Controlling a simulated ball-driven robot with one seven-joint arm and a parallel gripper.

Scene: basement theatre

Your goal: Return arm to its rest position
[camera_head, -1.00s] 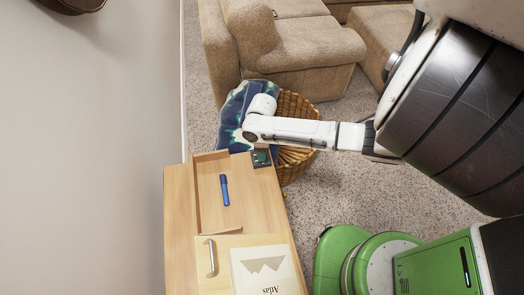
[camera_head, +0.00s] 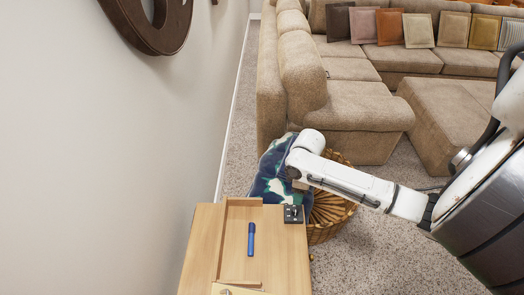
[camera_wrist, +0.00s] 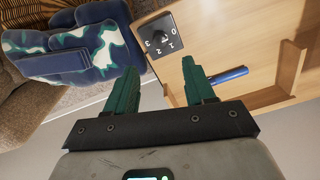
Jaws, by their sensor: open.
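My arm stretches in from the right in the head view, and its white end (camera_head: 305,160) hangs near the far end of a wooden table (camera_head: 290,255). The fingers are hardly visible there. In the wrist view my gripper (camera_wrist: 158,85) is open, its two green fingers apart with nothing between them. A black dial plate (camera_head: 293,214) with white numbers sits at the table's far right corner, and it also shows in the wrist view (camera_wrist: 168,38) beyond the fingertips, apart from them.
A blue marker (camera_head: 251,239) lies in a shallow wooden compartment on the table. A wicker basket (camera_head: 335,220) holding a blue-patterned cushion (camera_head: 270,175) stands behind the table. A beige sofa (camera_head: 350,110) lies beyond, and a wall (camera_head: 130,150) runs along the left.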

